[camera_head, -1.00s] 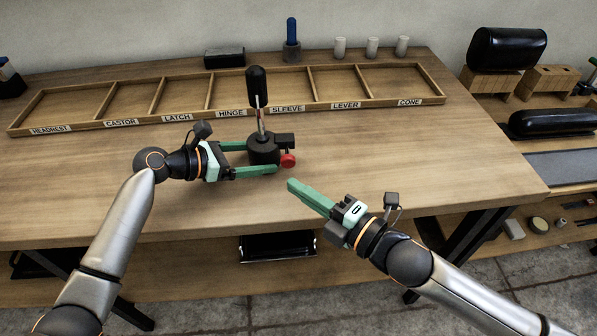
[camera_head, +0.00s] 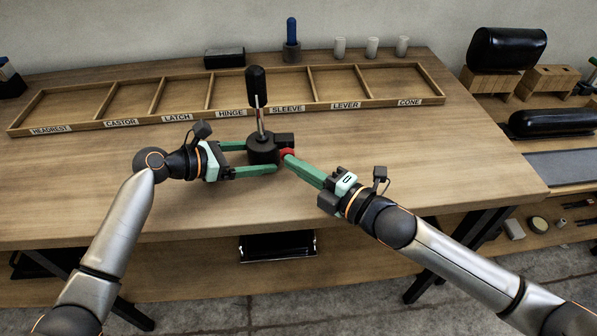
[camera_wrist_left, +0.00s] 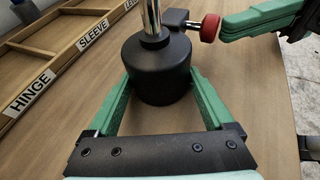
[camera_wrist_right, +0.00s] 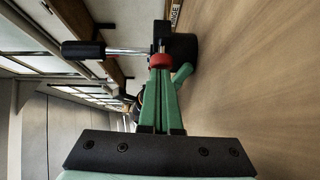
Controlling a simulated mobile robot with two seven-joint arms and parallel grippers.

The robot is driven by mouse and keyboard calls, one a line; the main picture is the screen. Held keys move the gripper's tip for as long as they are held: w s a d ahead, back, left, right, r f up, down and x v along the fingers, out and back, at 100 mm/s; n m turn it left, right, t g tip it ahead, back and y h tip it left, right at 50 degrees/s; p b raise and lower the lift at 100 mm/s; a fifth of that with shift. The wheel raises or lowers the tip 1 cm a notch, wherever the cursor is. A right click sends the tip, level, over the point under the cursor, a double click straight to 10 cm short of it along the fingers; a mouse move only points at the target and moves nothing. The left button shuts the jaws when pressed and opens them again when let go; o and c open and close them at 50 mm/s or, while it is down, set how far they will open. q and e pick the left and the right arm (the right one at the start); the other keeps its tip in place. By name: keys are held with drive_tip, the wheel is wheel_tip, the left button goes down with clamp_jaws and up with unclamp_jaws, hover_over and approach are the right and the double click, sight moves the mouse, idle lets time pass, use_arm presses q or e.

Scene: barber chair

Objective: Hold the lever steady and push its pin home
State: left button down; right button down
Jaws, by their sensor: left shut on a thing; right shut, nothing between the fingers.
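The lever (camera_head: 257,95) stands upright on the table: a black handle on a metal rod above a round black base (camera_head: 261,151). The base also shows in the left wrist view (camera_wrist_left: 158,75). My left gripper (camera_head: 262,158) is shut around the base, one finger on each side. A red pin knob (camera_wrist_left: 210,28) sticks out of a small block on the base's side; it also shows in the right wrist view (camera_wrist_right: 161,61). My right gripper (camera_head: 288,157) is shut and empty. Its fingertips are at the red knob and appear to touch it.
A long divided wooden tray (camera_head: 185,122) with name labels lies behind the lever. A blue-handled tool (camera_head: 292,32) in a holder, a black box (camera_head: 224,57) and white cups (camera_head: 372,47) stand at the back. The table to the right is clear.

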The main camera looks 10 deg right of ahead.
use_arm(q)
drive_tip(key=shift+d, duration=0.1)
use_arm(e)
drive_tip(key=shift+w+d, duration=0.1)
drive_tip(key=shift+w, duration=0.9)
use_arm(q)
drive_tip(key=shift+s, duration=0.1)
use_arm(e)
drive_tip(key=shift+d, duration=0.1)
drive_tip(key=s, duration=0.4)
drive_tip(key=shift+s, duration=0.4)
use_arm(q)
drive_tip(key=shift+r, duration=0.1)
use_arm(e)
drive_tip(key=v, duration=0.9)
drive_tip(key=shift+s, duration=0.15)
drive_tip(key=shift+r, duration=0.15)
